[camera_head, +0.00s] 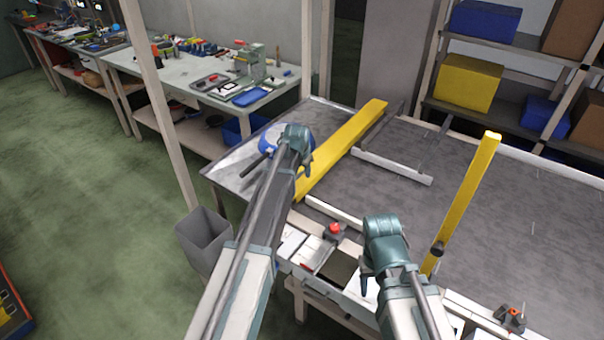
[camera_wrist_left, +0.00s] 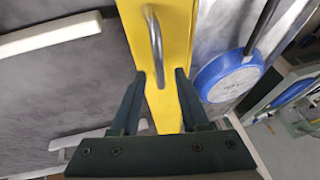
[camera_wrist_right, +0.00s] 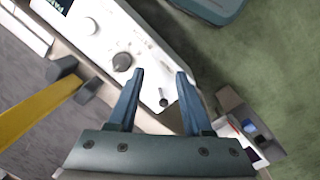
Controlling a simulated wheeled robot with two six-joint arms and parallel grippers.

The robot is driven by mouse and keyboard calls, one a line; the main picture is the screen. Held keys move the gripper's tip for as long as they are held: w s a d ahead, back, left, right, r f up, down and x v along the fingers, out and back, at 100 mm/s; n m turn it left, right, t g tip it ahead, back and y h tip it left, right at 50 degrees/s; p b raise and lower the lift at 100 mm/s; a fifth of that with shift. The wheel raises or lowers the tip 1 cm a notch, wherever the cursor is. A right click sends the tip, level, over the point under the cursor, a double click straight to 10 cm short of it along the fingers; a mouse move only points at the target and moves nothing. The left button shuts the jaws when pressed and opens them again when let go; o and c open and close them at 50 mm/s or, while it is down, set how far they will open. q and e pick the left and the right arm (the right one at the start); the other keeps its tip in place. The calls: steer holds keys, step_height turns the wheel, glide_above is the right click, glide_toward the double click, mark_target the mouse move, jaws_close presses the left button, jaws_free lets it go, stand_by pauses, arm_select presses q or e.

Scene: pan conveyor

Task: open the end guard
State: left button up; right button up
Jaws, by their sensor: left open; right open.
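A yellow bar, likely the end guard (camera_head: 342,150), lies across the left end of the grey conveyor table. In the left wrist view the yellow bar (camera_wrist_left: 172,20) carries a bent metal handle (camera_wrist_left: 155,45). My left gripper (camera_wrist_left: 160,74) is open over the bar, with the handle's near end between its fingertips; I cannot tell whether they touch it. In the head view my left gripper (camera_head: 306,168) hides part of the bar. My right gripper (camera_head: 367,278) is open and empty over the front edge; in its wrist view it (camera_wrist_right: 160,73) is above a white control panel (camera_wrist_right: 98,25).
A blue pan (camera_head: 270,143) lies just left of the yellow bar; it also shows in the left wrist view (camera_wrist_left: 228,75). A second yellow bar (camera_head: 466,200) crosses the table at right. White rails (camera_head: 392,166) lie on the belt. A grey bin (camera_head: 203,238) stands at the left.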

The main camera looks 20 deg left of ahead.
arm_select(q)
steer(key=shift+c, duration=0.3)
jaws_close()
stand_by(1.1)
